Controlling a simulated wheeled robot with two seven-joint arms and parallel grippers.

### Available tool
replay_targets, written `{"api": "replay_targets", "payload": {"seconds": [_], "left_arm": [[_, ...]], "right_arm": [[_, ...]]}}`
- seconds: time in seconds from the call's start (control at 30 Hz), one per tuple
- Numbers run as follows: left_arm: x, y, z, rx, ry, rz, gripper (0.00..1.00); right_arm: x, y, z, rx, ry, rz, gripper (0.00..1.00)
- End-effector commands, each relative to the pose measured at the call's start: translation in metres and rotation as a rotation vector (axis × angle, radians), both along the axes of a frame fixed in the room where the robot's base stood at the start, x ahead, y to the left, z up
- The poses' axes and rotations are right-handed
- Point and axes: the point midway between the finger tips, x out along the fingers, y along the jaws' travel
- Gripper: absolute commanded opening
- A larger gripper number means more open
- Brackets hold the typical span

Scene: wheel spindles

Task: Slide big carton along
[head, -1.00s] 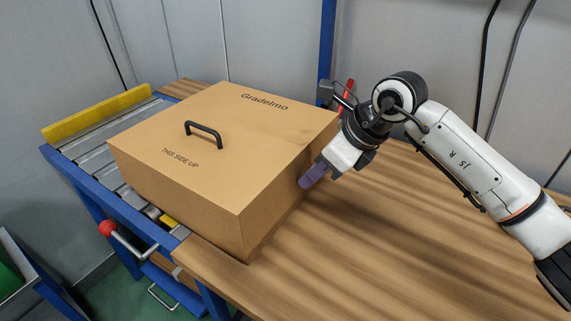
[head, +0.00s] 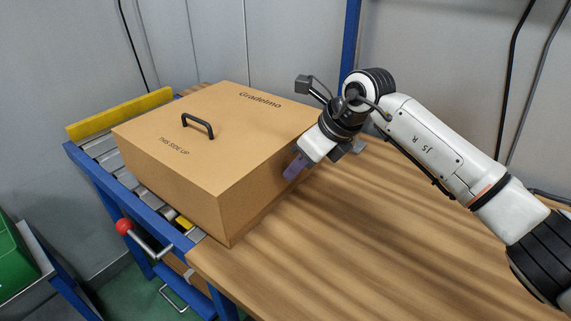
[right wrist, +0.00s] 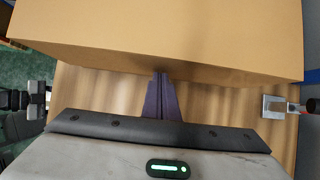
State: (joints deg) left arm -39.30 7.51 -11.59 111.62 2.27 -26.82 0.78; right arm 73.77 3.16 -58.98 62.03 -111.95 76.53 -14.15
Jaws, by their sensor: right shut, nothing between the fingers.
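The big carton (head: 190,165) is a brown box with a black handle on top and the words "THIS SIDE UP" and "Gradelmo". In the head view it sits partly on the roller conveyor (head: 105,155) and partly on the wooden table (head: 330,240). My right gripper (head: 292,172) is shut and empty, its purple fingertips at the carton's right side. In the right wrist view the closed fingers (right wrist: 161,80) reach the lower edge of the carton's side (right wrist: 160,35) and appear to touch it.
A yellow stop bar (head: 120,113) runs along the conveyor's far side. A red-knobbed lever (head: 124,226) sticks out at its front. A green bin (head: 14,255) stands at the lower left. A blue post (head: 349,40) rises behind the table.

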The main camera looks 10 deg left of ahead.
Motion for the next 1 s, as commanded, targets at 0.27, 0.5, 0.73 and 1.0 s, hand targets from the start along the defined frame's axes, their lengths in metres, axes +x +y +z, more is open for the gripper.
{"api": "replay_targets", "payload": {"seconds": [0.27, 0.5, 0.73, 1.0], "left_arm": [[0.0, 0.0, 0.0, 0.0, 0.0, 0.0, 0.49], [0.0, 0.0, 0.0, 0.0, 0.001, 0.0, 0.49], [0.0, 0.0, -0.001, 0.0, 0.001, 0.0, 0.49], [0.0, 0.0, -0.004, 0.0, 0.001, 0.0, 0.49]], "right_arm": [[0.009, 0.02, 0.001, 0.001, 0.0, 0.001, 0.0], [0.011, 0.023, 0.0, 0.0, 0.0, 0.001, 0.0], [0.01, 0.02, 0.0, 0.0, 0.0, 0.0, 0.0], [0.0, -0.002, -0.001, -0.001, -0.002, -0.001, 0.0]]}}
